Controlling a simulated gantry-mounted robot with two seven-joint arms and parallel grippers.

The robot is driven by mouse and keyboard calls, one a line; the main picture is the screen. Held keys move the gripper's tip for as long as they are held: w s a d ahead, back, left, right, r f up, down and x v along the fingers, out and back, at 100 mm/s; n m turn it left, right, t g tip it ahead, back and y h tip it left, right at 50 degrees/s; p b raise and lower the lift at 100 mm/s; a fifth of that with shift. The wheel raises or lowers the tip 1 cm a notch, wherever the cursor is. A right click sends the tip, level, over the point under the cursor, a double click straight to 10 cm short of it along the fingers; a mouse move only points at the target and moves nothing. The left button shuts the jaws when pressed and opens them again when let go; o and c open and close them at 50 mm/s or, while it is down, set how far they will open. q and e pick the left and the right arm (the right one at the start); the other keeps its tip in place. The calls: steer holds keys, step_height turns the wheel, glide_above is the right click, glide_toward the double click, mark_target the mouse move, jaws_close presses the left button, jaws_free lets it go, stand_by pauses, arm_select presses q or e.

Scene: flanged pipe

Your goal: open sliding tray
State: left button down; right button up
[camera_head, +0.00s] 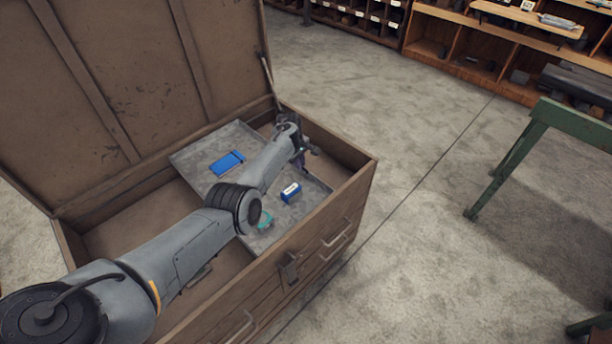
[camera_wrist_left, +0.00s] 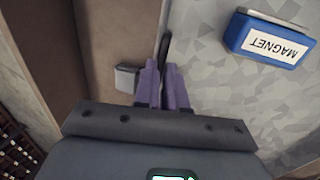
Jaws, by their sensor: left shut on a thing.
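The grey metal sliding tray (camera_head: 205,150) sits inside the open wooden chest, with bare chest floor showing on its left and a narrow gap at its right end. My left gripper (camera_head: 301,163) is at the tray's right edge, pointing down. The arm hides part of the tray. My right gripper is in neither view.
In the tray lie a blue flat item (camera_head: 227,163), a blue box labelled MAGNET (camera_wrist_left: 270,40) and a teal ring-like item (camera_head: 265,219). The chest's raised lid (camera_head: 120,80) stands behind. A green table (camera_head: 540,125) is at the right, with open floor between.

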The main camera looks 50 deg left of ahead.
arm_select(q)
steer(key=shift+w, duration=0.25)
steer(key=c, duration=1.2)
jaws_free()
steer(key=shift+r+p, duration=0.3)
steer(key=shift+r, duration=0.2)
step_height(320, 180, up, 10)
steer(key=s+p, duration=0.2)
steer(key=p, duration=0.2)
steer(key=shift+f, duration=0.2)
steer(key=shift+s, duration=0.1)
